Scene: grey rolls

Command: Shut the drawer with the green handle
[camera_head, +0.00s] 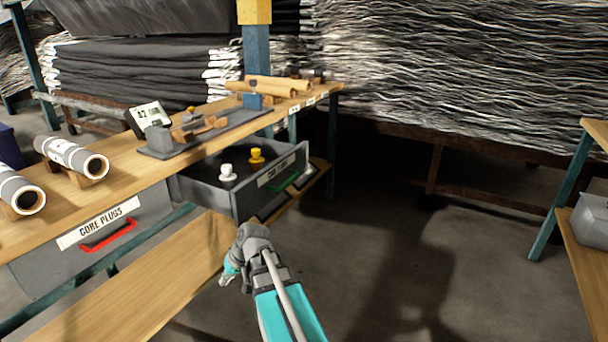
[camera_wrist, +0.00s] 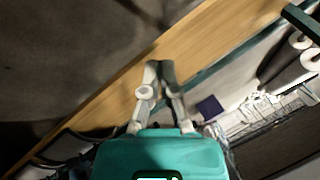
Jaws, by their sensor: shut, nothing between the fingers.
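The grey drawer (camera_head: 244,204) with the green handle (camera_head: 284,183) stands pulled out from under the workbench. Its front carries a white label. A white plug-like piece (camera_head: 228,177) and a yellow one (camera_head: 256,160) stand inside it. My gripper (camera_head: 231,272) is below and a little left of the drawer front in the head view, apart from it as far as I can tell, with the lower board behind it. The wrist view shows my two fingers (camera_wrist: 160,68) brought together and empty. I cannot make out the green handle in the wrist view.
A drawer with a red handle (camera_head: 108,236), labelled core plugs, is shut at the left. Printed rolls (camera_head: 75,157) and a scale-like device (camera_head: 147,117) are on the workbench (camera_head: 122,183). A lower wooden board (camera_head: 150,280) runs below. The floor at right is open.

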